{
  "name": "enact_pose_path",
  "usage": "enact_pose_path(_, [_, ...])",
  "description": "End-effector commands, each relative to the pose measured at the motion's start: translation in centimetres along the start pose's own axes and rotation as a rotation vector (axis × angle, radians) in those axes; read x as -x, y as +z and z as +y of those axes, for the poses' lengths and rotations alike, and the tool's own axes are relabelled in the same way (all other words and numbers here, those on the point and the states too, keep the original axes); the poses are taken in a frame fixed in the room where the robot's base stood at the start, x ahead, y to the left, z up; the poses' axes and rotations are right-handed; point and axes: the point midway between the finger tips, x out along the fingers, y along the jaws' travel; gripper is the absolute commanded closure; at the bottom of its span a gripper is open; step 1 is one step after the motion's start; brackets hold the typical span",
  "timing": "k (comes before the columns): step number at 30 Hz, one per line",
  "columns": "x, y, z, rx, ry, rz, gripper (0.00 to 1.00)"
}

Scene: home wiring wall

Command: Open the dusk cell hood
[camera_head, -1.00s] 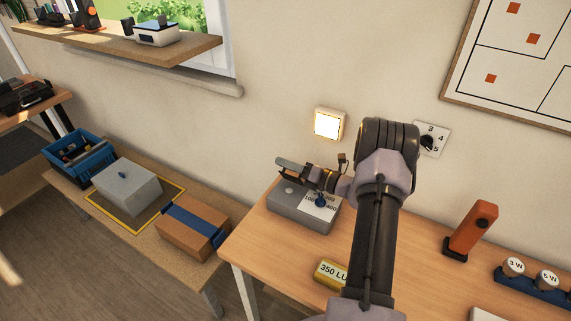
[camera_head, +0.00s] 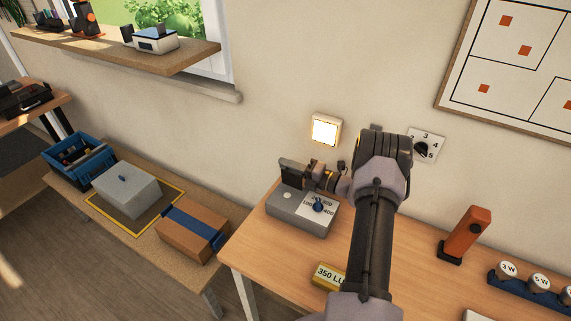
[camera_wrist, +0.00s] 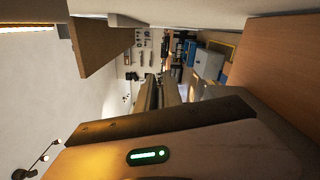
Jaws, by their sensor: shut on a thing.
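The dusk cell unit is a grey box (camera_head: 290,213) on the wooden table, with a blue knob (camera_head: 318,207) on a white scale and a pale round spot on its top. A dark plate, which looks like its hood (camera_head: 291,173), stands about upright at the back of the box. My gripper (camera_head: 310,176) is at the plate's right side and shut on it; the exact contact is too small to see. In the wrist view, my gripper's fingers (camera_wrist: 161,93) show near the middle, and the hood cannot be made out there.
A lit square lamp (camera_head: 325,130) and a numbered dial (camera_head: 426,146) are on the wall behind. A yellow block (camera_head: 328,275) lies in front of the box. An orange stand (camera_head: 466,236) and a blue rack (camera_head: 527,284) stand to the right. A cardboard box (camera_head: 190,235) is on the lower left bench.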

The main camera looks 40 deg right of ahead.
Motion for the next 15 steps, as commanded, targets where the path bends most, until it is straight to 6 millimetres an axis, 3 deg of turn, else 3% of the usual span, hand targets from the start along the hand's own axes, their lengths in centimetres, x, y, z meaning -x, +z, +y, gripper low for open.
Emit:
enact_pose_path(6, [0.06, -0.13, -0.25, -0.002, -0.003, 0.001, 1.0])
enact_pose_path(7, [0.06, -0.13, -0.25, -0.002, -0.003, 0.001, 0.88])
enact_pose_path(10, [0.05, -0.12, -0.23, -0.001, -0.002, 0.001, 0.69])
enact_pose_path(15, [0.03, -0.08, -0.15, 0.0, -0.001, 0.001, 0.69])
